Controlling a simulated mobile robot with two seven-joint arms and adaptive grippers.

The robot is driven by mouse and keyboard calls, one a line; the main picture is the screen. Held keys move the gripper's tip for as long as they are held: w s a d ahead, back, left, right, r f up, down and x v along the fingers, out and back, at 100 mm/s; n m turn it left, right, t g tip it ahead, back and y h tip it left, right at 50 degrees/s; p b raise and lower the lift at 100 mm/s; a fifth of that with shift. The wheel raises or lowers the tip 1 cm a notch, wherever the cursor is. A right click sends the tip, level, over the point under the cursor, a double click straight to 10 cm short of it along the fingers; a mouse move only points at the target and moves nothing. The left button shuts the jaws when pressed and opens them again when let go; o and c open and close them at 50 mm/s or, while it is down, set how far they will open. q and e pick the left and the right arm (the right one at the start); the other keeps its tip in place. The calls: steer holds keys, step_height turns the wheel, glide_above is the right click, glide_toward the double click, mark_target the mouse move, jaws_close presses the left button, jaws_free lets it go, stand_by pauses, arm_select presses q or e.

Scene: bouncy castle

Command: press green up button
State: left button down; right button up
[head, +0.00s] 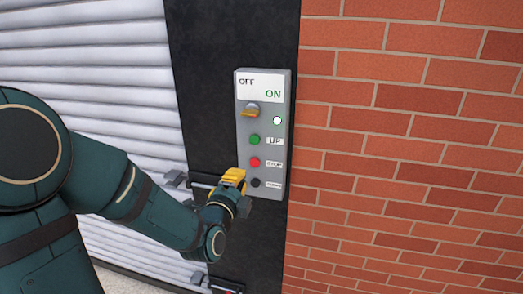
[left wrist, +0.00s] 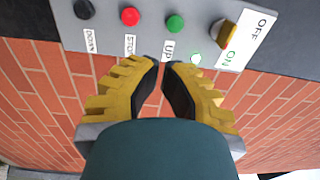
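A grey control box (head: 243,155) is mounted on a dark post, with a green UP button (head: 255,140) above a red STOP button (head: 255,162) and a black DOWN button (head: 255,183). The left wrist view shows the green button (left wrist: 175,24) just beyond the fingertips, near the UP label. My left gripper (head: 237,172) is in front of the box's lower left, below the green button in the picture. Its yellow fingers (left wrist: 162,66) come together at the tips with nothing between them. No contact with the button shows. My right gripper is not in view.
A yellow OFF/ON knob (head: 251,110) and a white round light (head: 277,120) sit above the buttons. A brick wall (head: 400,150) is to the right, and a white roller shutter (head: 100,70) to the left. A metal latch (head: 176,180) sticks out near my left forearm.

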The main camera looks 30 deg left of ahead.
arm_select(q)
steer(key=shift+a+r, duration=0.1)
steer(key=shift+r, duration=0.1)
steer(key=p, duration=0.2)
glide_toward(257, 145)
steer(key=x, duration=0.7)
stand_by(0.4)
